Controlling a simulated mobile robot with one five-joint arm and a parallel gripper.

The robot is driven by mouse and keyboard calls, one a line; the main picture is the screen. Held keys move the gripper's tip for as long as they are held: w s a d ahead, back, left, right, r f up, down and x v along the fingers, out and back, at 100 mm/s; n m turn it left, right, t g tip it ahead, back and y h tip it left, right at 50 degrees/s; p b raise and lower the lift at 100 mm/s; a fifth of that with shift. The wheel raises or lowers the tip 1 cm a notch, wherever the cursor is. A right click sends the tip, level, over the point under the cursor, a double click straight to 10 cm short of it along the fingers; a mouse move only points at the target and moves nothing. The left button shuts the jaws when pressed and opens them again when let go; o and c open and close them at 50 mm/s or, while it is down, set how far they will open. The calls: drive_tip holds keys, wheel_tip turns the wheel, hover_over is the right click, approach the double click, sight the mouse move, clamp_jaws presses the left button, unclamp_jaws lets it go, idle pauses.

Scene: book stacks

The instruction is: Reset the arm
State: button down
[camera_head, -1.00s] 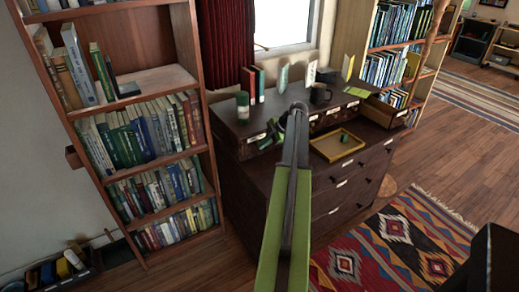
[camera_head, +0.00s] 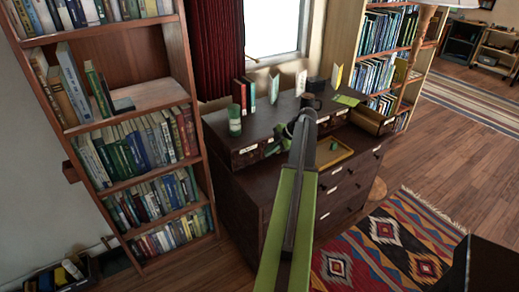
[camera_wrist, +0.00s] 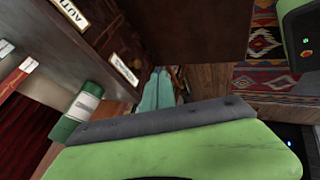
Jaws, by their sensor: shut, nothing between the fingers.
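My green and grey arm (camera_head: 290,215) reaches forward from the bottom of the head view to the dark dresser. My gripper (camera_head: 286,139) is at its far end, partly hidden behind the arm, in front of the dresser's small labelled drawers. In the wrist view, the teal fingers (camera_wrist: 156,90) are together with nothing seen between them. A green part of my arm fills the bottom of that view.
The dresser (camera_head: 250,185) carries a green canister (camera_head: 234,120), a dark mug (camera_head: 311,101), upright books and a yellow tray (camera_head: 335,158). A tall bookshelf (camera_head: 186,85) stands left. A patterned rug (camera_head: 385,250) and open floor lie right.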

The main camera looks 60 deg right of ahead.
drive_tip(key=w+a+r+n+g+y, duration=0.15)
drive_tip(key=w+a+n, duration=0.25)
drive_tip(key=w+a, duration=1.25)
drive_tip(key=w+a+n+g+y, duration=0.1)
drive_tip(key=w+a, duration=0.2)
drive_tip(key=a, duration=0.8)
drive_tip(key=w+a+n+g, duration=0.1)
drive_tip(key=w+a, duration=0.2)
drive_tip(key=a, duration=0.7)
drive_tip(key=s+a+f+m+g+h, duration=0.1)
drive_tip(key=s+a+f+m+g, duration=0.15)
drive_tip(key=a, duration=1.05)
drive_tip(key=s+a+f+m+g+h, duration=0.1)
drive_tip(key=s+a, duration=0.2)
drive_tip(key=a, duration=1)
drive_tip(key=s+m+h, duration=0.1)
drive_tip(key=s+m, duration=0.1)
drive_tip(key=m, duration=0.3)
drive_tip(key=s+m+h, duration=0.1)
drive_tip(key=s+m, duration=0.1)
drive_tip(key=m, duration=0.3)
drive_tip(key=s+m+h, duration=0.1)
drive_tip(key=m, duration=0.4)
drive_tip(key=shift+s+d+f+p, duration=0.25)
drive_tip(key=shift+s+d+p, duration=0.1)
drive_tip(key=shift+s+p, duration=0.05)
